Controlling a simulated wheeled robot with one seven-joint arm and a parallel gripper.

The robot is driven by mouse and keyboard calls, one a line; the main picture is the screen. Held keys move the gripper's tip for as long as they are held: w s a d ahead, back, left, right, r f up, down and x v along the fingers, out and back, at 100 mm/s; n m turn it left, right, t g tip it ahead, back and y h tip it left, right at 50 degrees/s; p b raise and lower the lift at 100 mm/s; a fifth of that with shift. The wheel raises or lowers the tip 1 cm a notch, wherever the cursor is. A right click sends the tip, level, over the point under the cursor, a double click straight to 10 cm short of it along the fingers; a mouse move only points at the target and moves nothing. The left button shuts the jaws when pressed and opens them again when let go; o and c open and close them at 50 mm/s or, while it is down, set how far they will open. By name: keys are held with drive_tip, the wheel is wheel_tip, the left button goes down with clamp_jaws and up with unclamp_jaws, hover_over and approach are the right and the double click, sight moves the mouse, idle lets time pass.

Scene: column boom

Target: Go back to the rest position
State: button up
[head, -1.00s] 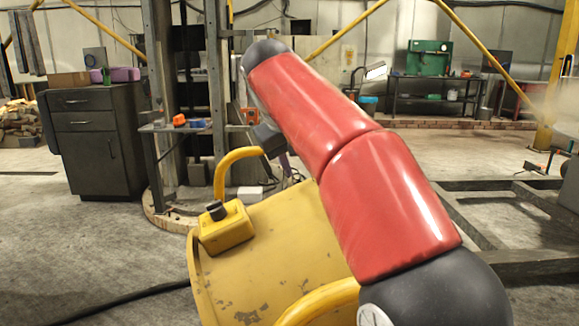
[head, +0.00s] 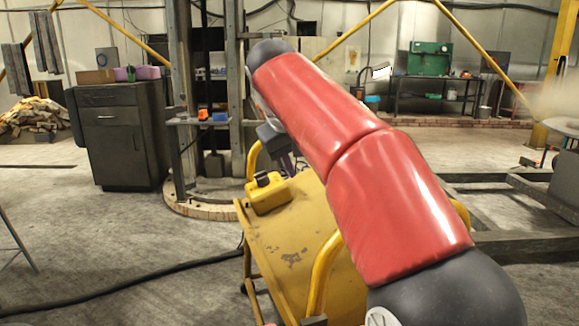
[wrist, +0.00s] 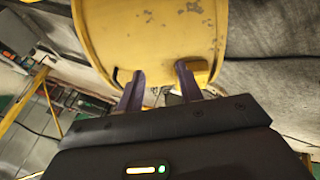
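My red arm reaches up and forward across the head view, and my gripper (head: 287,165) hangs at its far end, partly hidden behind the arm. In the wrist view my gripper (wrist: 160,88) has two purple fingers standing well apart, with nothing held between them. Beyond the fingertips is a worn yellow cart (head: 290,235), which also fills the upper middle of the wrist view (wrist: 150,35). A small yellow box with a black knob (head: 267,193) sits at the cart's far left corner. I cannot tell the exact gap between fingers and cart.
A dark drawer cabinet (head: 122,135) stands at the left, beside a metal column on a round base (head: 200,205). A black cable (head: 110,285) crosses the floor at lower left. A low metal frame (head: 500,205) lies at right. The floor at left is largely open.

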drive_tip(key=s+d+f+m+y, duration=0.1)
drive_tip(key=s+d+f, duration=0.4)
drive_tip(key=s+d, duration=0.15)
drive_tip(key=s+d+f+m+y, duration=0.1)
drive_tip(key=s+d+f, duration=0.35)
drive_tip(key=s, duration=0.35)
drive_tip(key=s+d+f+m, duration=0.2)
drive_tip(key=s+f, duration=1)
drive_tip(key=f, duration=0.2)
drive_tip(key=shift+s+d+f+m+y, duration=0.15)
drive_tip(key=shift+s+d+m+y, duration=0.15)
drive_tip(key=shift+s+m, duration=0.1)
drive_tip(key=shift+d, duration=0.1)
